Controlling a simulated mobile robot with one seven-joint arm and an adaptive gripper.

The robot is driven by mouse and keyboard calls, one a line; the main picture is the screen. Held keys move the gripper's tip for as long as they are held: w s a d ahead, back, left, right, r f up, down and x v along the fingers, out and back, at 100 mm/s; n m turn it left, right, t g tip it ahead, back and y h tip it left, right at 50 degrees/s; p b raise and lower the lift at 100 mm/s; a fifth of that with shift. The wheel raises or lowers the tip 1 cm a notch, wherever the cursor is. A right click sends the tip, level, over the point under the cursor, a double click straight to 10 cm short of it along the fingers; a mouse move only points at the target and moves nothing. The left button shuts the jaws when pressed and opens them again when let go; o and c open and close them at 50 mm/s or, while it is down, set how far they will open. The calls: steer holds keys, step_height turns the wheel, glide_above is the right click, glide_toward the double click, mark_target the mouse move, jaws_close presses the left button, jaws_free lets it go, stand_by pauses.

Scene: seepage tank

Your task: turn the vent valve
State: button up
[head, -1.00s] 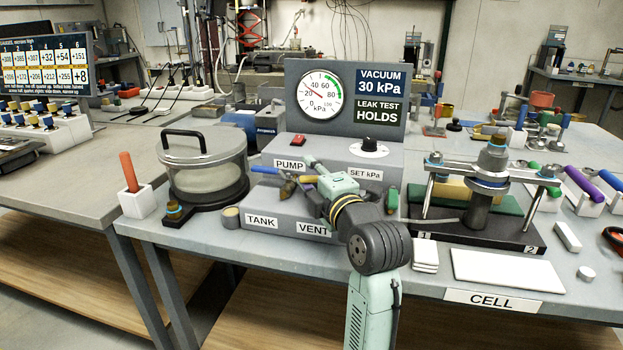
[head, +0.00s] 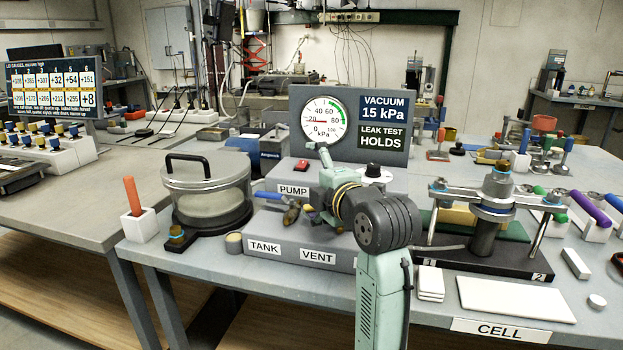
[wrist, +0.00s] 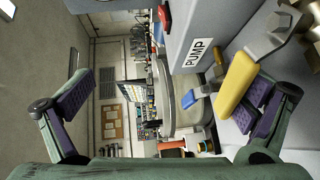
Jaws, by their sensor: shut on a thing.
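The vent valve has a yellow handle (wrist: 237,85), close up in the wrist view beside the right-hand finger pad. In the head view the valve (head: 308,208) is partly hidden by my gripper (head: 322,180), above the VENT label (head: 318,257). The tank valve's blue handle (head: 268,195) is to the left. The gauge (head: 325,122) stands behind, and the display (head: 383,120) reads VACUUM 15 kPa, LEAK TEST HOLDS.
The round clear tank (head: 206,187) stands left of the valve block. The pump box with a red switch (head: 301,166) and a black knob (head: 373,170) is behind. A clamp-like cell (head: 495,210) stands at the right. White plates (head: 515,299) lie in front.

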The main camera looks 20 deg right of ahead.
steer(key=shift+s+d+r, duration=0.1)
steer(key=shift+s+r, duration=0.65)
steer(key=shift+r, duration=0.1)
steer(key=shift+s+d+f+b, duration=0.1)
steer(key=shift+s+d+b, duration=0.1)
steer(key=shift+s, duration=1.25)
steer(key=shift+s+d+r+b, duration=0.1)
steer(key=shift+s+b, duration=0.15)
steer(key=shift+s, duration=1.15)
steer(key=shift+s+d+f+b, duration=0.1)
steer(key=shift+s+b, duration=0.1)
steer(key=shift+s, duration=1.25)
steer(key=shift+c, duration=0.9)
steer(key=shift+s+a+r, duration=0.1)
steer(key=shift+s+r, duration=0.1)
steer(key=shift+s, duration=0.3)
steer(key=shift+s+a+r, duration=0.1)
steer(key=shift+s+r, duration=0.05)
steer(key=shift+s, duration=0.3)
steer(key=c, duration=1)
steer(key=shift+o, duration=0.2)
steer(key=shift+s+d+f, duration=0.25)
steer(key=shift+s+f, duration=0.15)
steer(key=shift+b, duration=0.3)
steer(key=shift+c, duration=0.5)
